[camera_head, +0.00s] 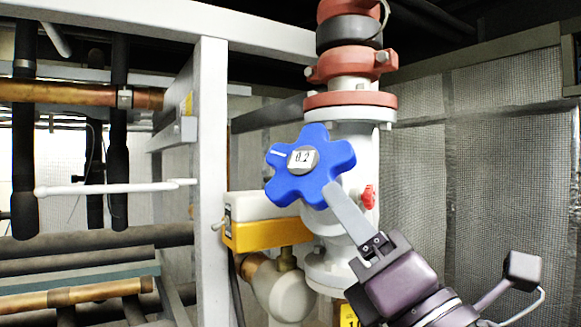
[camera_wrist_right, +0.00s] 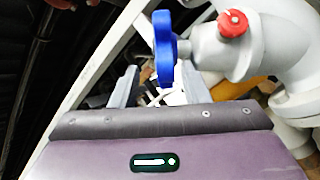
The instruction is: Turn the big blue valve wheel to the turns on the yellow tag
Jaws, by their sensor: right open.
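The big blue valve wheel (camera_head: 336,157) has several rounded lobes and a grey hub plate (camera_head: 303,159) reading 0.2. A white mark (camera_head: 278,153) is on its left lobe. My right gripper (camera_head: 332,190) reaches up from the lower right, with a finger at the wheel's lower right lobe. In the right wrist view the wheel (camera_wrist_right: 164,45) shows edge-on between the two spread fingers (camera_wrist_right: 158,72); contact cannot be told. The yellow tag (camera_head: 348,316) is at the bottom edge, partly hidden by my gripper, its number not fully readable. My left gripper is not in view.
The wheel sits on a white vertical pipe (camera_head: 352,150) with red flanges above. A small red knob (camera_head: 369,196) is close to my finger; it also shows in the wrist view (camera_wrist_right: 233,22). A yellow and white box (camera_head: 262,235) and a white post (camera_head: 211,180) stand to the left.

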